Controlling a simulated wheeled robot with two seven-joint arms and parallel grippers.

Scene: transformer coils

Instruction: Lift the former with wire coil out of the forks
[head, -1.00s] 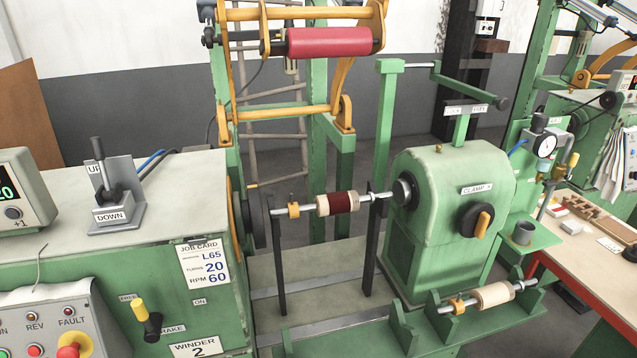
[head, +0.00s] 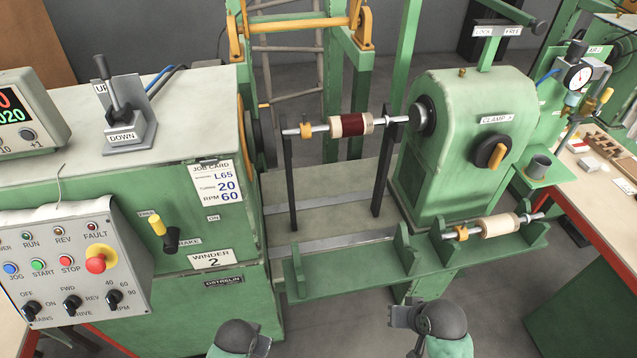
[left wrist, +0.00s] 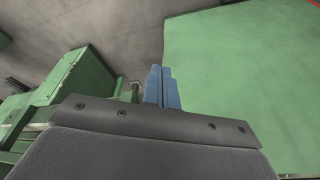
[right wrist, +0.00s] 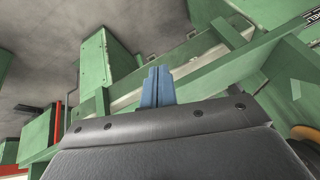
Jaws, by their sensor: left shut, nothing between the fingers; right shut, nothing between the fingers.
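The former with wire coil (head: 351,124) is a pale spool with a dark red winding on a horizontal metal shaft with a yellow collar (head: 307,130). The shaft rests across two upright black forks (head: 291,185) between the winder and the tailstock. My left gripper shows in the left wrist view (left wrist: 163,88) with its blue fingers shut and empty. My right gripper shows in the right wrist view (right wrist: 158,87), also shut and empty. Neither wrist view shows the coil. In the head view only parts of my arms show at the bottom edge, well below the forks.
The green tailstock (head: 455,140) stands right of the forks. A green rack (head: 340,275) in front holds a bare former (head: 499,226) on its own shaft. The winder cabinet (head: 180,140) and control panel (head: 75,265) stand at left. A bench (head: 610,165) is at right.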

